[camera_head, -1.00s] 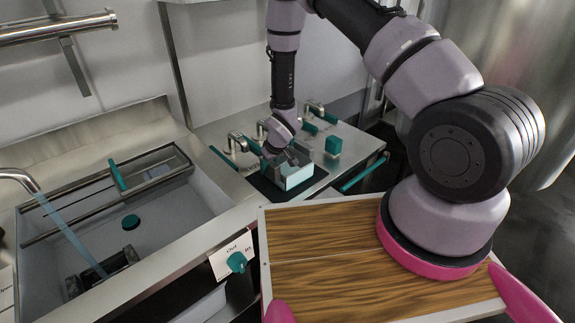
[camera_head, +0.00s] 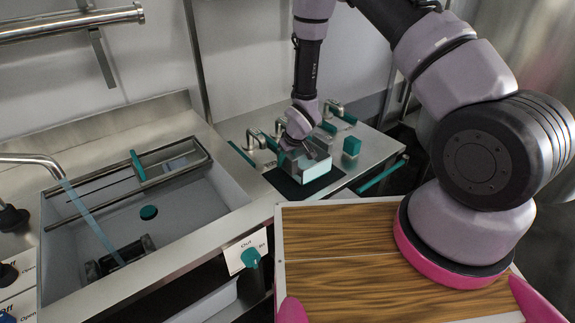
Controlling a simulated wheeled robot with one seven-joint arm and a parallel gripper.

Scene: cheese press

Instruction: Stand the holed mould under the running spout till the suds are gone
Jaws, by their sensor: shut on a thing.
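My gripper (camera_head: 300,147) is shut on a small pale box (camera_head: 317,170) with a grey top, at a black mat on the steel counter. The box seems to be the mould, but I can make out no holes or suds on it. My fingers are small and partly hidden by the wrist. The spout (camera_head: 30,158) at the left runs a bluish stream of water (camera_head: 88,220) slantwise into the sink (camera_head: 205,205). The stream falls on a dark block-like thing (camera_head: 126,256) on the sink floor, which I cannot identify for certain.
A metal rack (camera_head: 110,190) with a teal handle spans the back of the sink. A teal round piece (camera_head: 149,212) lies in it. Small taps (camera_head: 255,138) and a teal block (camera_head: 351,146) stand around the mat (camera_head: 285,189). A sign (camera_head: 240,252) hangs at the counter's front edge.

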